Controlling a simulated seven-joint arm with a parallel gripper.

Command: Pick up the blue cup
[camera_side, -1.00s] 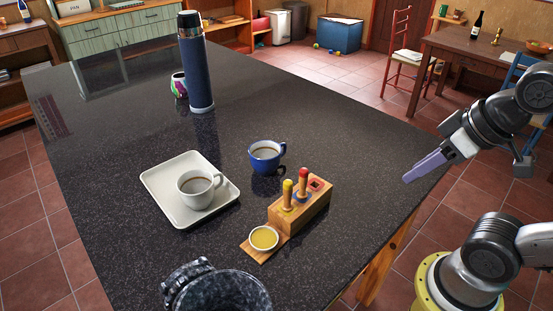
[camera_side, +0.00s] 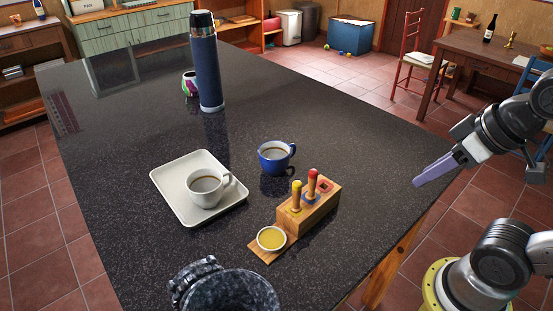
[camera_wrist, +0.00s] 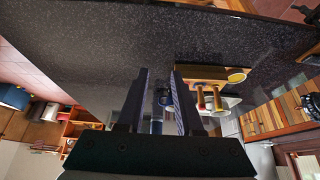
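The blue cup (camera_side: 274,158) stands upright on the dark speckled counter, with brown liquid inside and its handle to the right. In the wrist view a small blue shape between the fingers looks like this cup (camera_wrist: 164,98), partly hidden. My gripper (camera_side: 417,183), with purple-grey fingers, is above the counter's right edge, well to the right of the cup and apart from it. In the wrist view my gripper (camera_wrist: 160,98) has its two fingers apart with nothing held.
A wooden block with pegs (camera_side: 308,210) and a small yellow dish (camera_side: 271,238) stand in front-right of the cup. A white tray (camera_side: 172,186) carries a white cup (camera_side: 204,189). A tall blue flask (camera_side: 206,70), a patterned cup (camera_side: 189,84) and a dark stone bowl (camera_side: 180,290) stand around.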

